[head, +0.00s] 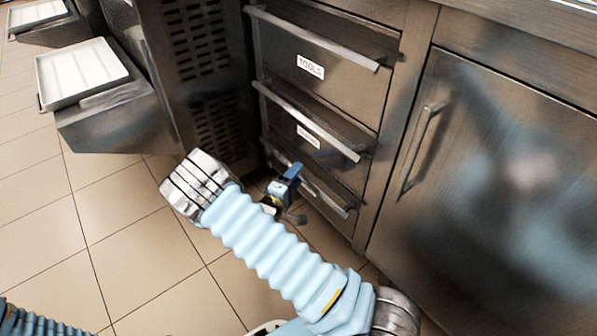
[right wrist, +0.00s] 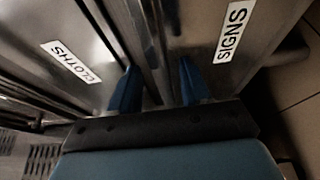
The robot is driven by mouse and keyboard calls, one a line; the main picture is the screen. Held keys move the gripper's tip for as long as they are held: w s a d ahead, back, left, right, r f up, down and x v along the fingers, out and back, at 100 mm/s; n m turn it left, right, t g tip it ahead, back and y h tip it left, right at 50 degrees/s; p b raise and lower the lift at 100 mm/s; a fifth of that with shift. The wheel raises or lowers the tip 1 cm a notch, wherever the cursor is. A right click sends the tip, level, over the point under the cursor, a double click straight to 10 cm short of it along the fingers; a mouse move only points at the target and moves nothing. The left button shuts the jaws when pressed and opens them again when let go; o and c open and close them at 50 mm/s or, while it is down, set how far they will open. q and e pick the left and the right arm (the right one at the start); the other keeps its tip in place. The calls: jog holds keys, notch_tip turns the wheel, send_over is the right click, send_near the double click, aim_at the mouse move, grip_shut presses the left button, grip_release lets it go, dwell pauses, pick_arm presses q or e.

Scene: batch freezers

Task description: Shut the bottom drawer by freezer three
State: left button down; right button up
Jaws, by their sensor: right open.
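The bottom drawer (head: 337,180) is the lowest of three in a steel cabinet, mostly behind my right gripper in the head view. Its front bears a SIGNS label in the right wrist view (right wrist: 232,40). I cannot tell exactly how far it stands out. My right gripper (head: 293,171) is low at the bottom drawer's front and handle. In the right wrist view its two blue fingers (right wrist: 158,86) are apart, with no object seen held between them; contact with the drawer is unclear. My left gripper is out of view.
The CLOTHS drawer (head: 340,120) and TOOLS drawer (head: 345,65) above have protruding bar handles. A cabinet door (head: 480,180) with a vertical handle is at right. A vented dark panel (head: 195,55) and a white tray (head: 82,70) are left. Tiled floor (head: 120,225) is clear.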

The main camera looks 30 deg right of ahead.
jog(key=p+v, duration=0.1)
jog(key=v, duration=1)
jog(key=shift+a, duration=0.3)
jog(key=shift+s, duration=0.15)
jog(key=s+a+f+m+g+y+p, duration=0.35)
jog(key=f+y+p, duration=0.35)
jog(key=f+y, duration=0.25)
jog(key=s+a+r+m+g+y+p, duration=0.2)
jog(key=s+a+y, duration=0.3)
jog(key=s, duration=0.1)
jog(key=s+a+r+m+g+y+p, duration=0.1)
jog(key=s+a+r+g+y+p, duration=0.1)
jog(key=s+a+y, duration=0.3)
jog(key=shift+s+a+r+m+y, duration=0.3)
jog(key=shift+s+a+m+y, duration=0.1)
jog(key=shift+s, duration=0.3)
